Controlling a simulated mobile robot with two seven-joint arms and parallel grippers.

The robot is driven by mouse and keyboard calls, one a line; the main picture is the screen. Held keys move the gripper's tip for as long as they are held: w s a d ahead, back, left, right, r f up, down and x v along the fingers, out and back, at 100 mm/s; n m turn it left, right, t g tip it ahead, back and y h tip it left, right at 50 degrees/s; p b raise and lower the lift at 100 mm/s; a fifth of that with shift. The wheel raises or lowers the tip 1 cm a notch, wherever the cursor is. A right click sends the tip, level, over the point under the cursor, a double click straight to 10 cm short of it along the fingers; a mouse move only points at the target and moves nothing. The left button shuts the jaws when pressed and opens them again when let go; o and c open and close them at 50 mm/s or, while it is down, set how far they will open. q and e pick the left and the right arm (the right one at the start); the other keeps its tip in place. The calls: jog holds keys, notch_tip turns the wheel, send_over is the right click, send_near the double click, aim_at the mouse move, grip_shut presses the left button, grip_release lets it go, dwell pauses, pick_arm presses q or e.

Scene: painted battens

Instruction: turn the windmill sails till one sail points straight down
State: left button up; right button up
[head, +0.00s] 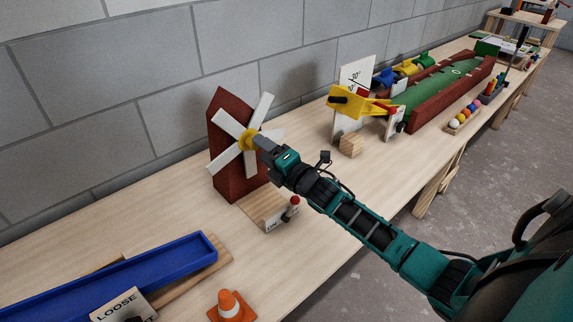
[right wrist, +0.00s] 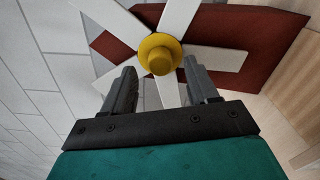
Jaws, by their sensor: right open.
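The windmill has a dark red tower (head: 226,186) with a pointed top, standing against the wall side of the bench. Its yellow hub (head: 247,139) carries several white sails (head: 262,109). One lower sail (head: 250,165) points roughly down the tower; I cannot tell if it is exactly straight. My right gripper (head: 259,143) is at the hub's right side. In the right wrist view my right gripper (right wrist: 162,85) is open, with a white sail (right wrist: 167,92) seen between its fingers; contact cannot be told. The yellow hub (right wrist: 160,53) lies just beyond the fingertips. My left gripper is out of view.
A wooden base with a small red-topped post (head: 294,201) and a card stands in front of the windmill. A blue tray (head: 150,273) and an orange cone (head: 230,306) are nearer. A wooden block (head: 351,145), yellow device (head: 357,104) and green-floored box (head: 440,93) stand right.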

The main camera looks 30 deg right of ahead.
pick_arm(q)
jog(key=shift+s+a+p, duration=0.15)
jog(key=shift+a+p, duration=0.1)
jog(key=shift+p, duration=0.05)
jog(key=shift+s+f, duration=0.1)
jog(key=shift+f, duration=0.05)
pick_arm(e)
jog(key=s+d, duration=0.1)
jog(key=s, duration=0.8)
jog(key=shift+s+d, duration=0.2)
jog(key=shift+s, duration=0.1)
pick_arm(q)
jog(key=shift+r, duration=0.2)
